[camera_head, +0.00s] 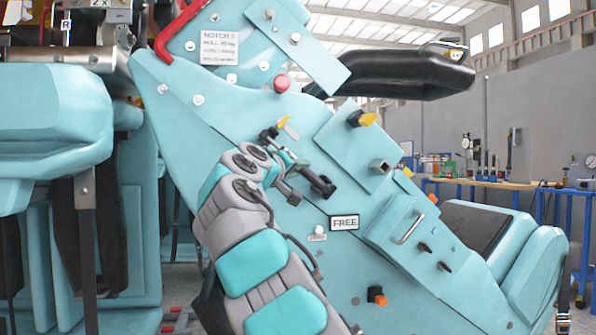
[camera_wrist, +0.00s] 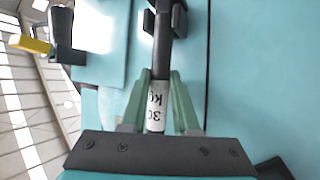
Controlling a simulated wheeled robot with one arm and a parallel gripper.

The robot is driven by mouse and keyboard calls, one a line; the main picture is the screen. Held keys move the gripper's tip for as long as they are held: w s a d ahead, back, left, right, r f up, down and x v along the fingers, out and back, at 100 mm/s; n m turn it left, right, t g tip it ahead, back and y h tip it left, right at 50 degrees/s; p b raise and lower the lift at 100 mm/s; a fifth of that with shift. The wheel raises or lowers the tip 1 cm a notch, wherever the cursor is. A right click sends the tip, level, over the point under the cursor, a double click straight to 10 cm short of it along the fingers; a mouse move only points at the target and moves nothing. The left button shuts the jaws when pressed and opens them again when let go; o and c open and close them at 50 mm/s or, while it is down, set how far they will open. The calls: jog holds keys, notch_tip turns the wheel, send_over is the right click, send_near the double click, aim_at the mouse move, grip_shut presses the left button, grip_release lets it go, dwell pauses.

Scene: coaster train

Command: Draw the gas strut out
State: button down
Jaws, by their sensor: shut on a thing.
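The gas strut (camera_wrist: 157,95) is in the wrist view, with a white sleeve lettered "30 KG" and a black rod running up to a black bracket (camera_wrist: 179,20). My gripper (camera_wrist: 160,80) has its two green fingers on either side of the strut at the sleeve, shut on it. In the head view my gripper (camera_head: 290,163) is against the sloping light-blue side panel (camera_head: 240,110). A black end piece (camera_head: 318,184) sticks out at lower right of the fingers. The fingers and wrist hide most of the strut there.
A black knob with a yellow tip (camera_head: 365,119), a red button (camera_head: 282,84) and a square peg (camera_head: 379,166) stick out around my gripper. A "FREE" sign (camera_head: 344,223) and a box with a handle (camera_head: 410,228) are lower right. A black padded bar (camera_head: 405,73) overhangs the upper right.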

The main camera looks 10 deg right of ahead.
jog(key=shift+s+b, duration=1.55)
jog(key=shift+s, duration=0.8)
jog(key=shift+s, duration=0.1)
jog(key=s+b, duration=0.3)
jog(key=s, duration=0.3)
